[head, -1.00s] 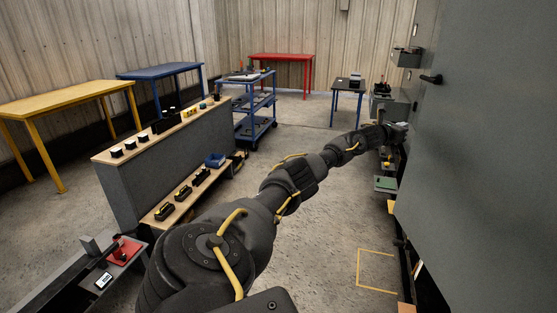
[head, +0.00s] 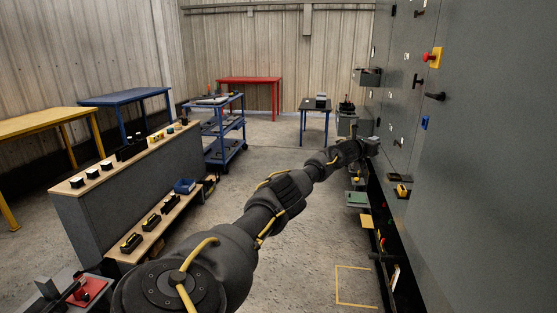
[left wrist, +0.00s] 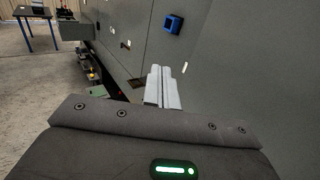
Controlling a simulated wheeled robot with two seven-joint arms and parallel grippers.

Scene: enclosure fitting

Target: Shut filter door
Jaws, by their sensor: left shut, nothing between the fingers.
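A large plain grey door panel (head: 490,160) fills the right of the head view, with a dark handle (head: 434,96) near its far edge. I take it for the filter door, though no label shows. It also shows at the right of the left wrist view (left wrist: 255,65). It looks out of line with the cabinet front beyond; its gap is hidden. My left gripper (head: 372,146) is shut and empty, left of the panel's far edge. In the left wrist view its pale fingers (left wrist: 162,82) point along the cabinet; contact cannot be told. My right gripper is not seen.
The floor between is open.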

